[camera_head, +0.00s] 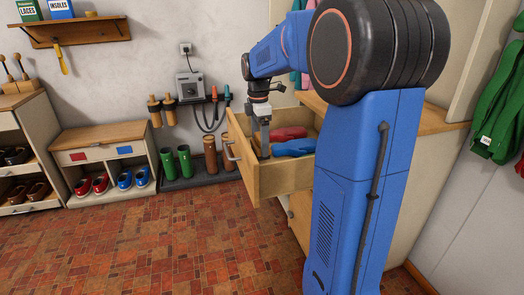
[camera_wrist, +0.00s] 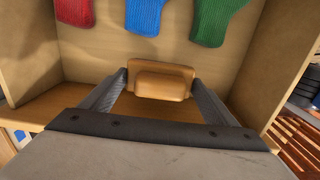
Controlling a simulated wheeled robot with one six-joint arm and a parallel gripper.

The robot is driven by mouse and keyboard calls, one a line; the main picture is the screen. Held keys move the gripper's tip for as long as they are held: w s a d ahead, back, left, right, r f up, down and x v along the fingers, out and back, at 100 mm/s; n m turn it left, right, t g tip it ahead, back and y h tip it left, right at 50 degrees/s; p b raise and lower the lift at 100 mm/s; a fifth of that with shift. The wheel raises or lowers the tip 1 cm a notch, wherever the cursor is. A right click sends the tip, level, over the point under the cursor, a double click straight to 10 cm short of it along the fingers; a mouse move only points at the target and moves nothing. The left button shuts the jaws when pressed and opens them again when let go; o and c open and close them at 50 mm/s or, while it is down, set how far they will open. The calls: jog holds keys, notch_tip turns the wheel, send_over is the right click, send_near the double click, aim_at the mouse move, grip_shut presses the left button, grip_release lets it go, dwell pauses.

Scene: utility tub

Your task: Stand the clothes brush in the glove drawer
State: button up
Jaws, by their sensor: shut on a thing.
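The glove drawer (camera_head: 283,182) is pulled open, and its wooden wall also shows in the wrist view (camera_wrist: 285,45). My gripper (camera_head: 264,152) points down into the drawer, close behind its front panel. In the wrist view my gripper (camera_wrist: 160,88) is shut on the light-brown wooden clothes brush (camera_wrist: 161,82), one finger on each side. The brush's lower part is hidden, and I cannot tell whether it touches the drawer floor. A red glove (camera_wrist: 75,12), a blue glove (camera_wrist: 144,15) and a green glove (camera_wrist: 213,20) lie in the drawer, apart from the brush.
A boot tray (camera_head: 200,181) with green and brown boots stands on the floor left of the drawer. A low shoe bench (camera_head: 103,135) is farther left. A wall shelf (camera_head: 85,30) hangs above. Green garments (camera_head: 500,105) hang at the right. The tiled floor in front is clear.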

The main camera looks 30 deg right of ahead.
aim_at(259, 135)
jog(key=shift+f, duration=2.05)
jog(key=o, duration=0.9)
notch_tip(259, 135, up, 12)
jog(key=shift+a+r, duration=0.1)
jog(key=shift+a, duration=0.05)
